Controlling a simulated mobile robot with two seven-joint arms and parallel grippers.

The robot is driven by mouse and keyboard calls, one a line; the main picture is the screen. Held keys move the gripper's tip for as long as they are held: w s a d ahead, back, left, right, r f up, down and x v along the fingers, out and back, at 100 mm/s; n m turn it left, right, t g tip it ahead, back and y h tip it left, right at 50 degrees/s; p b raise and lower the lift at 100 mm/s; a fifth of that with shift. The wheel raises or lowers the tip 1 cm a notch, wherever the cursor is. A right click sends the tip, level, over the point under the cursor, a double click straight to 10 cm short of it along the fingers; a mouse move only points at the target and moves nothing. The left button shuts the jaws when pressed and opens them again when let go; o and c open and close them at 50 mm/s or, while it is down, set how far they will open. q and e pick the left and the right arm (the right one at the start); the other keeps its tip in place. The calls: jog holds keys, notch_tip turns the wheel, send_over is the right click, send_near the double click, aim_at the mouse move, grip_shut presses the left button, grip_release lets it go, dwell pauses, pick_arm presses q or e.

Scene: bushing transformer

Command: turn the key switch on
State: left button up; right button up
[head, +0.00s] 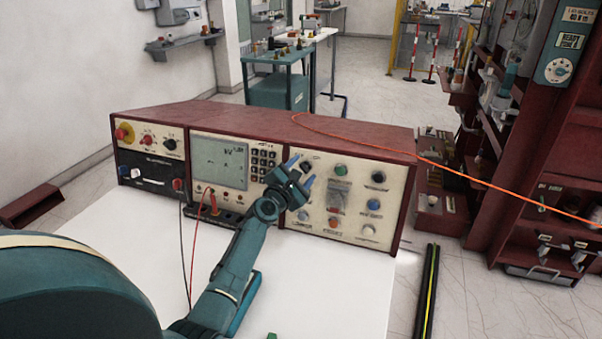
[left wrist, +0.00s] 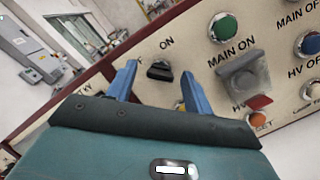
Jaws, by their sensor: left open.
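The key switch is a small black knob (left wrist: 159,70) under the word "ON" in the left wrist view. It sits on the cream right-hand panel of the red console. In the head view a dark knob (head: 306,166) shows just above my left gripper (head: 300,171). My left gripper is open, with blue fingers. In the left wrist view its fingertips (left wrist: 159,76) stand to the left and right of the key switch, with gaps on both sides. Whether they reach its depth I cannot tell. My right gripper is not in view.
Close to the key switch are a green button (left wrist: 223,27), a grey block-shaped control (left wrist: 243,75) and a red part below it. The console (head: 340,140) stands on a white table (head: 330,285). Red and black leads hang from its middle.

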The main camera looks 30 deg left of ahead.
pick_arm(q)
jog(key=shift+c, duration=0.4)
jog(key=c, duration=0.9)
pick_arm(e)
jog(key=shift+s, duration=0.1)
